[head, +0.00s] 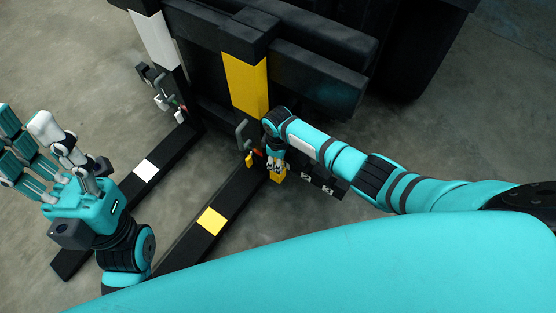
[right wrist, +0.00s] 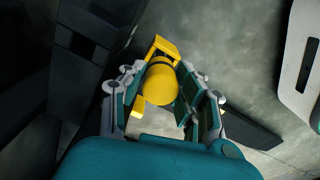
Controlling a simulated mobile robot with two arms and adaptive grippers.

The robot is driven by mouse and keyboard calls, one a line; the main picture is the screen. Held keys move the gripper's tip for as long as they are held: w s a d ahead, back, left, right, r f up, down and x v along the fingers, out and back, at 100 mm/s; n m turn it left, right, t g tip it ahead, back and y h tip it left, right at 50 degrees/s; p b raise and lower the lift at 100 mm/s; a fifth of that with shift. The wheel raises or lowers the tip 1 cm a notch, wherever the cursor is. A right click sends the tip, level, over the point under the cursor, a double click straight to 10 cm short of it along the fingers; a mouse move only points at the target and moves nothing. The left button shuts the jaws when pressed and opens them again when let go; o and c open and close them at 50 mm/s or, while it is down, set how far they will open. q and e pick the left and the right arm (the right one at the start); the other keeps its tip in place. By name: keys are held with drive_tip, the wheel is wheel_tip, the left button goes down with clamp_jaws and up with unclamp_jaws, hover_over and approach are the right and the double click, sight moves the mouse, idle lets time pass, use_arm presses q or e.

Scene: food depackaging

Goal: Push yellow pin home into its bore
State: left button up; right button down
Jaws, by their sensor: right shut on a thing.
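The yellow pin (right wrist: 160,86) sits between the fingers of my right gripper (right wrist: 161,92) in the right wrist view, its round end facing the camera. My right gripper is shut on it. A yellow angular part (right wrist: 163,47) shows just beyond the pin; I cannot tell whether they touch. The bore is hidden from view. In the head view my right gripper (head: 275,165) is low beside the yellow-marked upright (head: 246,84), with a yellow piece (head: 278,175) at its fingertips. My left gripper (head: 45,150) is raised at the far left, fingers spread, open and empty.
A black frame carries a white-marked upright (head: 157,40) and dark crossbars (head: 305,75). Two black forks lie along the floor, one with a white patch (head: 146,170), one with a yellow patch (head: 211,221). Small levers (head: 244,137) stand near the yellow upright. Floor between the forks is clear.

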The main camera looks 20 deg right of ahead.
drive_tip(key=shift+f, duration=0.15)
drive_tip(key=shift+f+b, duration=0.2)
drive_tip(key=shift+b, duration=0.1)
drive_tip(key=shift+f+b, duration=0.55)
drive_tip(key=shift+f, duration=0.2)
drive_tip(key=c, duration=0.9)
unclamp_jaws()
drive_tip(key=shift+o, duration=0.2)
wheel_tip(320, 180, up, 12)
drive_tip(key=shift+r, duration=0.1)
